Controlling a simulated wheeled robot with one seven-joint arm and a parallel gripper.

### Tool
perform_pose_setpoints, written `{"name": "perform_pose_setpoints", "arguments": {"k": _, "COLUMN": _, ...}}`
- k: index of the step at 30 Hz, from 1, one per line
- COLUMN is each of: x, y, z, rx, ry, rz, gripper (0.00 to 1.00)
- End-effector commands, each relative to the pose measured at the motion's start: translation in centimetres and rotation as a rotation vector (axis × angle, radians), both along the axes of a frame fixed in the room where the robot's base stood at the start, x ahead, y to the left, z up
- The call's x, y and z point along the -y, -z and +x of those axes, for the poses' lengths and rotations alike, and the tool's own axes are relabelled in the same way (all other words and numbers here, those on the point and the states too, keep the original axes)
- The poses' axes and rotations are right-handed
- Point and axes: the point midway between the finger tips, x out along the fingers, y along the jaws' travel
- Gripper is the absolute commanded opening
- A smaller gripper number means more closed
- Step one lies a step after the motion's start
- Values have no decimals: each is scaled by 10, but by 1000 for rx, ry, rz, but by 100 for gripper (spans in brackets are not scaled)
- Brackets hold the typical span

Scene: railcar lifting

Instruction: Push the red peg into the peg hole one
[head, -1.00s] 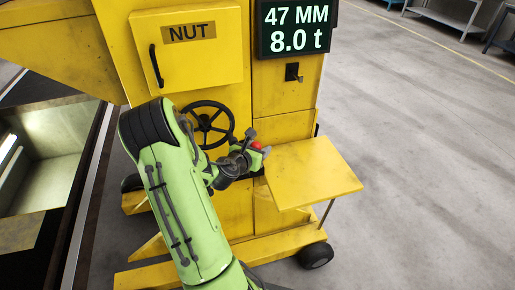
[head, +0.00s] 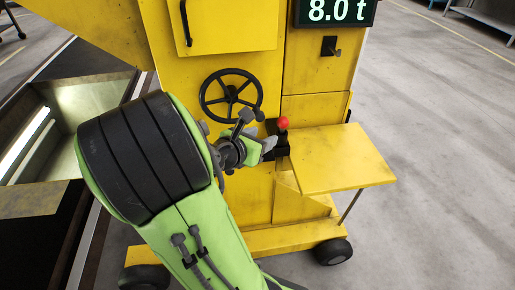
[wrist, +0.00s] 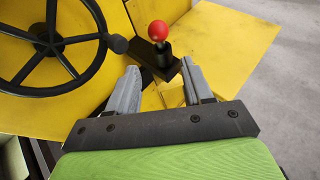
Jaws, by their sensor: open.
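The red peg shows as a red ball (head: 283,122) on a short dark stem, upright on a black block on the yellow machine's front. In the wrist view the red ball (wrist: 157,30) stands just beyond my fingertips, above the gap between them. My gripper (head: 268,149) is open and empty, to the lower left of the peg in the head view. In the wrist view its two grey fingers (wrist: 158,74) are apart, with the black block (wrist: 163,62) beyond them. I see no clear contact with the peg. I cannot make out peg hole one.
A black handwheel (head: 231,93) is on the panel left of the peg. A yellow side shelf (head: 345,165) juts out to its right. A small black lever (head: 331,47) sits higher up under the display (head: 335,10). An open pit (head: 60,130) lies at left.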

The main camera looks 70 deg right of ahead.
Motion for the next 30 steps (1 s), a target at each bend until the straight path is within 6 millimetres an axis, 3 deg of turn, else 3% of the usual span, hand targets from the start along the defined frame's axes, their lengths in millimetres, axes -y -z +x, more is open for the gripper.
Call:
{"name": "perform_pose_setpoints", "arguments": {"k": 6, "x": -13, "y": -5, "z": 2, "rx": 2, "ry": 2, "rz": 2, "gripper": 50}}
{"name": "perform_pose_setpoints", "arguments": {"k": 27, "x": -12, "y": -6, "z": 2, "rx": 1, "ry": 3, "rz": 0, "gripper": 50}}
{"name": "perform_pose_setpoints", "arguments": {"k": 30, "x": -16, "y": -5, "z": 6, "rx": 75, "ry": 14, "rz": 26, "gripper": 50}}
